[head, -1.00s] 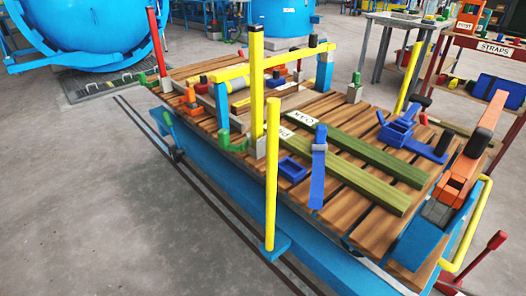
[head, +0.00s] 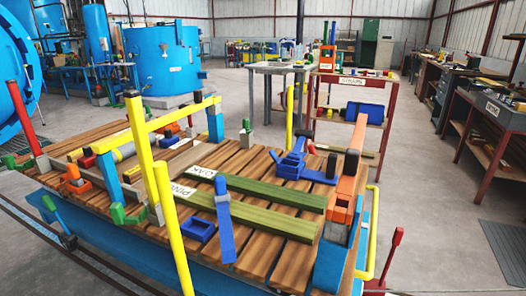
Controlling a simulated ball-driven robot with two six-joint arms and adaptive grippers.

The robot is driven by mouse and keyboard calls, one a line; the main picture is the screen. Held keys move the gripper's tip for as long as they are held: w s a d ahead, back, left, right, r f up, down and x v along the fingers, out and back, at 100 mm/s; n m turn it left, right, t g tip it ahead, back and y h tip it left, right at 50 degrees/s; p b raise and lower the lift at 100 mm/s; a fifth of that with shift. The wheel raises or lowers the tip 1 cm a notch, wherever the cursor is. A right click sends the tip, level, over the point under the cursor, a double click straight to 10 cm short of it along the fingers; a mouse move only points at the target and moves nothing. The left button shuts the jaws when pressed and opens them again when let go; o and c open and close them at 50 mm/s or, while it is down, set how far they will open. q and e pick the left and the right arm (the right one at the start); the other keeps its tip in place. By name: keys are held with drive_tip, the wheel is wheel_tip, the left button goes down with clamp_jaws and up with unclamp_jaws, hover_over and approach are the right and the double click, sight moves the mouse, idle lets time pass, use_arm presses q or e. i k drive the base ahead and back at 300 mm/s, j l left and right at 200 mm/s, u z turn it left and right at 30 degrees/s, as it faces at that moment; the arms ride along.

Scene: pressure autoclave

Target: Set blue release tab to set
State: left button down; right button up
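On the slatted wooden cart deck (head: 262,162), a blue ratchet-like fitting (head: 292,166) sits behind the green beams, with blue arms and a dark end at its right. A blue strap-like strip (head: 224,228) crosses the front green beam. A small blue open square frame (head: 198,231) lies to its left. I cannot tell which blue part is the release tab, or its setting. Neither of my grippers is in view.
Green beams (head: 265,213) lie on the deck with paper labels. Yellow posts (head: 170,225) rise at its front edge. An orange upright lever (head: 346,187) stands at the right end. A STRAPS shelf (head: 352,82) stands behind. Open floor lies to the right (head: 435,220).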

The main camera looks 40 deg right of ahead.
sight(274, 156)
drive_tip(key=i+z, duration=0.15)
drive_tip(key=z, duration=0.3)
drive_tip(key=i+j+z, duration=0.1)
drive_tip(key=z, duration=0.3)
drive_tip(key=j+z, duration=0.2)
drive_tip(key=z, duration=0.25)
drive_tip(key=i+j+z, duration=0.1)
drive_tip(key=j, duration=0.3)
drive_tip(key=i+j+z, duration=0.15)
drive_tip(key=j, duration=0.25)
drive_tip(key=i+j+z, duration=0.1)
drive_tip(key=j, duration=0.35)
drive_tip(key=i+j+z, duration=0.1)
drive_tip(key=j, duration=0.35)
drive_tip(key=i, duration=0.1)
